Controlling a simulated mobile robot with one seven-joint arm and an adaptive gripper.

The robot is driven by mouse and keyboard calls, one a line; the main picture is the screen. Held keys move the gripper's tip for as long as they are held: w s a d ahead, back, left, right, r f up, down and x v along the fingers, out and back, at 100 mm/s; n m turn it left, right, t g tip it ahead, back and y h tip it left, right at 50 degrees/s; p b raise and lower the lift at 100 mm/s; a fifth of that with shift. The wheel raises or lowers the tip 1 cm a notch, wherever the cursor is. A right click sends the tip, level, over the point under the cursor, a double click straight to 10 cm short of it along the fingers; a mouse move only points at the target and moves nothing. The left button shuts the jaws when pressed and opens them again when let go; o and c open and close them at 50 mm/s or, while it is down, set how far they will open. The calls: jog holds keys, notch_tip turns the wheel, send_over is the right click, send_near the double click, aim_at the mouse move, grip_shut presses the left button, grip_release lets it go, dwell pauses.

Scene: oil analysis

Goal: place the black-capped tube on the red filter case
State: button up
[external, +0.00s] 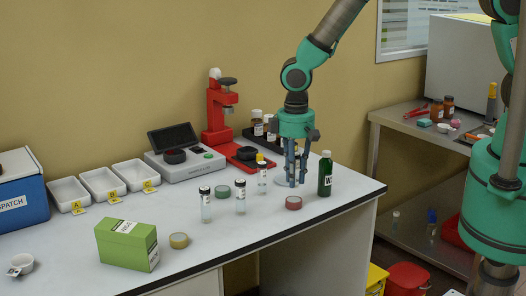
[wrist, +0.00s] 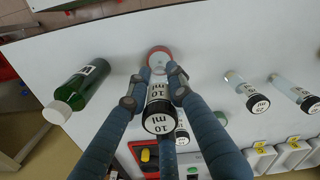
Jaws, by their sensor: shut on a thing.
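My gripper (external: 291,182) points down over the worktop, with its fingers shut on a black-capped tube. The tube's cap, marked 10 ml, shows between the fingers in the wrist view (wrist: 159,118); the fingers mostly hide the tube in the external view. The red filter case (external: 293,202) is a low round case on the table, just in front of the fingertips. In the wrist view the red filter case (wrist: 159,52) lies just beyond the tube's far end. I cannot tell whether the tube touches it.
A green bottle (external: 325,175) stands close to the right of my gripper. Three more tubes (external: 240,197) stand to the left, near a green round case (external: 221,191) and a beige one (external: 179,240). A red press (external: 218,115) and brown bottles (external: 257,124) stand behind.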

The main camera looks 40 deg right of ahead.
jog(key=shift+f, duration=0.1)
jog(key=shift+f, duration=1.65)
jog(key=shift+f, duration=0.1)
jog(key=o, duration=0.8)
jog(key=shift+o, duration=0.2)
notch_tip(320, 180, up, 12)
jog(key=shift+r, duration=0.1)
